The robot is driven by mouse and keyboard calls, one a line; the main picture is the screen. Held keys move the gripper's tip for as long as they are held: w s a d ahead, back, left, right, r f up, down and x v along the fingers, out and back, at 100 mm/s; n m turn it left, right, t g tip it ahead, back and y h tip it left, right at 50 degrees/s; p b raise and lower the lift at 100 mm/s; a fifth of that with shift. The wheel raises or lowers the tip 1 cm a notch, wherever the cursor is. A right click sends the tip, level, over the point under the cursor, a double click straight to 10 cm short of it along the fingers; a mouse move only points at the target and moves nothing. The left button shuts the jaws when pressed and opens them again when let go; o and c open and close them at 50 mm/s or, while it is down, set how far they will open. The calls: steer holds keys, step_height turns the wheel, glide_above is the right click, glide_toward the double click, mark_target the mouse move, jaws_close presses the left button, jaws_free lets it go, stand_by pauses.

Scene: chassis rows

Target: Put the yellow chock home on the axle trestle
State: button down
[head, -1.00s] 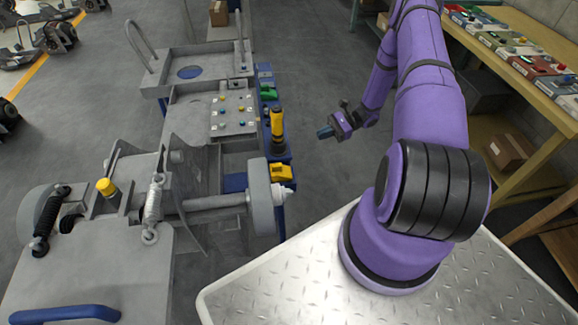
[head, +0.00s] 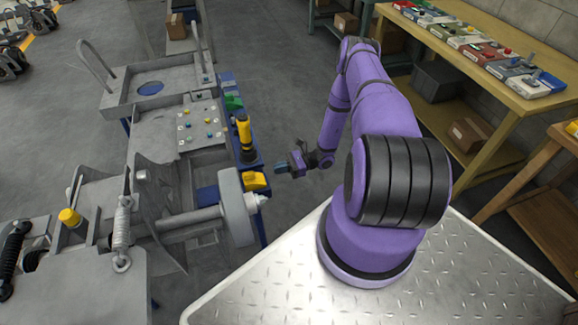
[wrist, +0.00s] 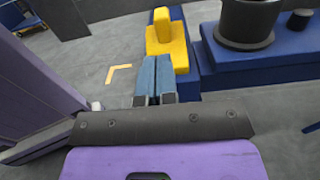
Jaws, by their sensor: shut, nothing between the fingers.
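The yellow chock (head: 254,181) sits at the near end of the blue axle trestle (head: 262,228), just beside the wheel hub. In the wrist view the chock (wrist: 168,38) shows a stepped shape with a raised part, on the blue trestle body (wrist: 205,75). My gripper (head: 281,168) is to the right of the chock in the head view. Its blue fingers (wrist: 155,68) are together and empty, pointing toward the chock and covering its lower edge in the wrist view. I cannot tell whether the fingertips touch it, nor whether the chock is fully seated.
A yellow-and-black upright tool (head: 245,138) stands on the trestle behind the chock; its dark base (wrist: 247,22) is close right in the wrist view. The grey wheel (head: 237,207) and chassis are left. Open floor lies behind my gripper. A wooden bench (head: 490,75) stands right.

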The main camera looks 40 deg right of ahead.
mark_target(251, 178)
steer(key=x, duration=0.7)
steer(key=x, duration=1.8)
steer(key=shift+a, duration=0.2)
steer(key=v, duration=1.4)
steer(key=shift+d, duration=0.1)
